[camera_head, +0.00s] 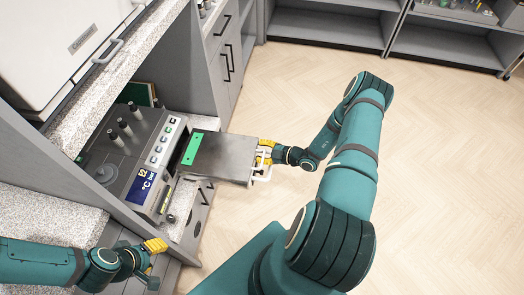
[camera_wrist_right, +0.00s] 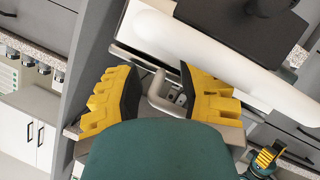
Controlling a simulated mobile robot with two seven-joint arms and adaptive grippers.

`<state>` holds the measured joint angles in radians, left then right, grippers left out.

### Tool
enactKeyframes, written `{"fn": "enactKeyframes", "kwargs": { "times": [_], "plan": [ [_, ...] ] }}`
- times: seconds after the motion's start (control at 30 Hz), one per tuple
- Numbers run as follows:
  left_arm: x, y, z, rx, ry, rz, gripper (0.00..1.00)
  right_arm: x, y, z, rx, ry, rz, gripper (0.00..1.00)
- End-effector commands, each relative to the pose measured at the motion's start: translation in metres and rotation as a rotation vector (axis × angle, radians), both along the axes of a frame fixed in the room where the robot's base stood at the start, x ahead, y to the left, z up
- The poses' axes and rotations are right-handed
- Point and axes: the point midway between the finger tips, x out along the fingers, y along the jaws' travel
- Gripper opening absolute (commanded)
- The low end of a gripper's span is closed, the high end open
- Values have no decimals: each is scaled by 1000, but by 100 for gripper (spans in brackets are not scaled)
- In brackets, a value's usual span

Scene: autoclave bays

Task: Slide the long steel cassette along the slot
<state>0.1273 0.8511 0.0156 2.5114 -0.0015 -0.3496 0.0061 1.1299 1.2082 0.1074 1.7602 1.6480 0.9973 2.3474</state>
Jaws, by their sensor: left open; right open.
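The long steel cassette (camera_head: 228,154) is a flat dark-grey box with a green label. It sticks out to the right from the slot in the front of the grey autoclave unit (camera_head: 124,151); its inner end is hidden inside. A pale loop handle is on its outer end. My right gripper (camera_head: 265,156) is at that handle. In the right wrist view its yellow fingers (camera_wrist_right: 158,98) are spread, with the metal handle (camera_wrist_right: 162,94) between them; contact is not clear. My left gripper (camera_head: 154,261) is open and empty, below the unit near the counter; it also shows in the right wrist view (camera_wrist_right: 266,158).
A white machine (camera_head: 70,40) stands on the speckled shelf above the unit. Grey cabinets with dark handles (camera_head: 226,65) stand behind the cassette. The wooden floor (camera_head: 440,170) to the right is open, with shelving (camera_head: 440,42) at the back.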

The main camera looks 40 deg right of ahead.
Motion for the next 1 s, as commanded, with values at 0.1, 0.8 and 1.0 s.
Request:
{"fn": "enactKeyframes", "kwargs": {
  "times": [0.1, 0.8, 1.0],
  "plan": [
    [0, 0, 0, 0, 0, 0, 47, -9, -5, 3, -1, 1, -1, 39],
    [0, 0, 0, 0, 0, 0, 47, -101, -48, 37, -2, 1, -2, 39],
    [0, 0, 0, 0, 0, 0, 47, -103, -49, 38, 0, 1, -2, 39]
  ]
}}
